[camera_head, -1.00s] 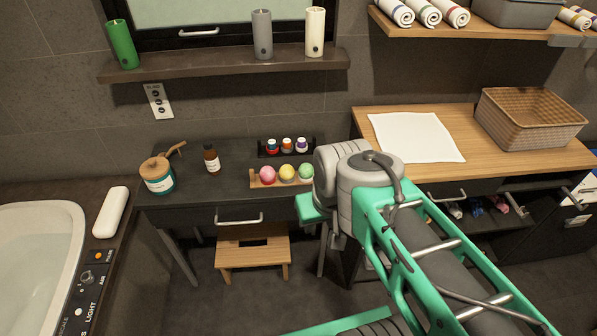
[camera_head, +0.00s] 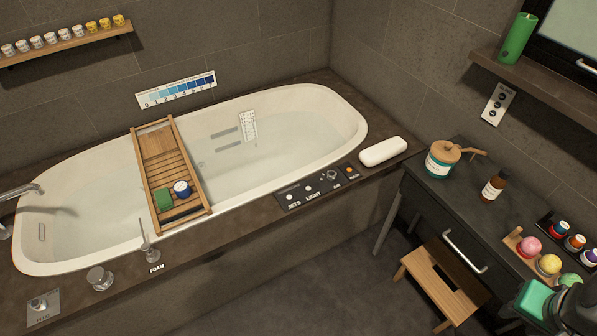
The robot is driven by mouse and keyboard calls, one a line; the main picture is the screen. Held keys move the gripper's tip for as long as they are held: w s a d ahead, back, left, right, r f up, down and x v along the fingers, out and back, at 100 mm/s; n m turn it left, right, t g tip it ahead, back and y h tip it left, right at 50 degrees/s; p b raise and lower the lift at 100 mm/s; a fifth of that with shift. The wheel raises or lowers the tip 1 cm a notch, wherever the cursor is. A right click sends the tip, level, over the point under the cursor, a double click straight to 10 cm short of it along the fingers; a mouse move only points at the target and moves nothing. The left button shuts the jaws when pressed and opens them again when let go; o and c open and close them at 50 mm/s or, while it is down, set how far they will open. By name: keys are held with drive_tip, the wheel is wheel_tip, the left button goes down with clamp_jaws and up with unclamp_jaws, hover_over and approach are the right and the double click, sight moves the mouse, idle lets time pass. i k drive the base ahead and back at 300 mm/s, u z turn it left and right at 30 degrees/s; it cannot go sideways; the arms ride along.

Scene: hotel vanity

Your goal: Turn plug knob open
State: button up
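The plug knob (camera_head: 39,304) is a small metal knob on a square plate at the bottom left corner, on the dark bathtub surround. A faint label that seems to read PLUG is below it on the plate. I cannot tell from here which way it is turned. The white bathtub (camera_head: 330,152) lies behind it and looks filled with water. My gripper's fingers are not in view.
A round metal knob (camera_head: 99,278) and a thin foam spout (camera_head: 149,243) stand right of the plug knob. A wooden bath tray (camera_head: 160,145) spans the tub. A dark table (camera_head: 440,205) and a wooden stool (camera_head: 440,283) stand right. The floor before the tub is clear.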

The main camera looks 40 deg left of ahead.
sight(39, 303)
drive_tip(key=u, duration=3.9)
drive_tip(key=i, duration=1.7)
drive_tip(key=z, duration=0.25)
